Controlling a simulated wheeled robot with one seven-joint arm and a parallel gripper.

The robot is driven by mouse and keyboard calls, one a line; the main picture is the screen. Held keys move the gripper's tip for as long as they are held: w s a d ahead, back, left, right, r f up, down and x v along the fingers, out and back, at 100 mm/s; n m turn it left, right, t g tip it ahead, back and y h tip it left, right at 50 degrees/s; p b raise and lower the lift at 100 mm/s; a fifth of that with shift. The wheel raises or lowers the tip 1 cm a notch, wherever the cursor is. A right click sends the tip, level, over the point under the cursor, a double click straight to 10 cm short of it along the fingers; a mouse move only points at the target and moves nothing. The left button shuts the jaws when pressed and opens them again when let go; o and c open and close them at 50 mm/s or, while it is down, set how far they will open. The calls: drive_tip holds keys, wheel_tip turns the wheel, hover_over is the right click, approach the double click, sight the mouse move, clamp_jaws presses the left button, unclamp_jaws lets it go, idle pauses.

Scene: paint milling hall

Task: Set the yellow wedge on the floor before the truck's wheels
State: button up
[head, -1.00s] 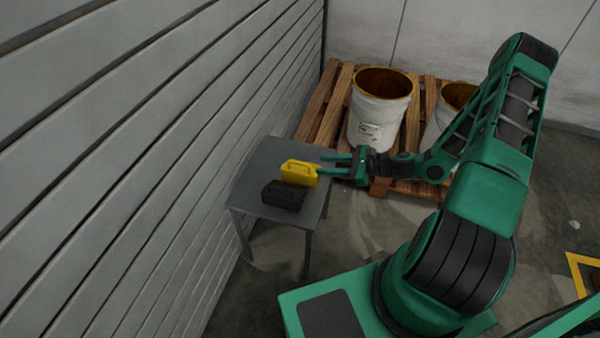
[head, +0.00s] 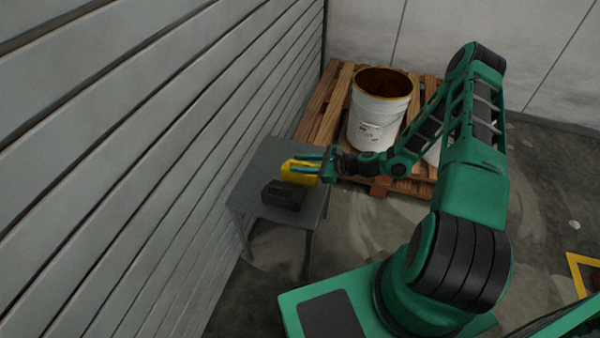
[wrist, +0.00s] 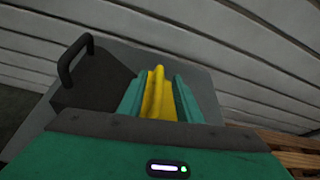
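The yellow wedge (head: 289,171) lies on a small grey table (head: 262,160) beside the slatted wall. My gripper (head: 306,165) has its two green fingers reaching over the wedge, one on each side. In the wrist view the yellow wedge (wrist: 159,98) stands between the fingers (wrist: 160,95), very near both. The fingers look as wide apart as before, so the gripper appears open around the wedge. The wedge still appears to rest on the table. The truck and its wheels are in neither view.
A black wedge with a handle (head: 284,195) lies close beside the yellow one on the table; it also shows in the wrist view (wrist: 88,85). A wooden pallet (head: 322,115) with white buckets (head: 377,112) stands behind.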

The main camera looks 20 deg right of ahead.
clamp_jaws()
drive_tip(key=shift+w, duration=0.1)
idle(1.3)
